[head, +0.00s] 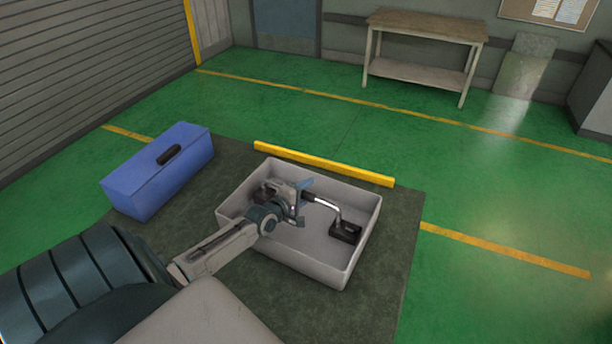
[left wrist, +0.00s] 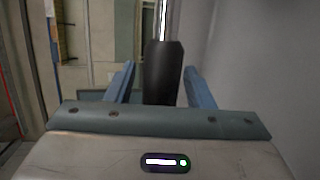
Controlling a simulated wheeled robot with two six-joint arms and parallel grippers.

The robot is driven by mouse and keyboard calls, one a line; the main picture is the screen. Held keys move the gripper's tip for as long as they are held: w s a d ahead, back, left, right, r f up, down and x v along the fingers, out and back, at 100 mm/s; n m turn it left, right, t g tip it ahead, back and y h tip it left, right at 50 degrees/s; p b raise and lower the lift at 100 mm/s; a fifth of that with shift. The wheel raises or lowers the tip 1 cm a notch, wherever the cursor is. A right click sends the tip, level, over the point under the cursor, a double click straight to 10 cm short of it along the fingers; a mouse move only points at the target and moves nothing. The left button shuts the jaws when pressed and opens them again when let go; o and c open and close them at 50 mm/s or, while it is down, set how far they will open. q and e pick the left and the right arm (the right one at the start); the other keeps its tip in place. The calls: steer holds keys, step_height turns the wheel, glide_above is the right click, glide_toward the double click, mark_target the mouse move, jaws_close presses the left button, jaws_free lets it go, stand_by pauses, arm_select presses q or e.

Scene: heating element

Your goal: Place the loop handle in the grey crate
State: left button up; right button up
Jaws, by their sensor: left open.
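The grey crate (head: 305,272) stands open on a dark mat. Inside it is the loop handle, with a black block (head: 345,231) at one end, a bent shiny metal rod (head: 328,204) and a dark grip at the other end. My left gripper (head: 304,192) reaches into the crate from the left, at the dark grip. In the left wrist view the dark grip (left wrist: 163,75) is between the two blue fingers of the open left gripper (left wrist: 163,85), with a gap on its left and little room on its right. My right gripper is not in view.
A blue box (head: 155,182) with a black handle stands left of the crate. A yellow bar (head: 322,163) lies behind the crate. A wooden bench (head: 420,50) stands at the back. The green floor on the right is clear.

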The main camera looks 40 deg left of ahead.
arm_select(q)
steer(key=s+r+p, duration=0.1)
steer(key=s+p, duration=0.4)
steer(key=s, duration=0.2)
steer(key=shift+s+r, duration=0.2)
steer(key=shift+r, duration=0.2)
steer(key=shift+d, duration=0.1)
steer(key=shift+w, duration=0.1)
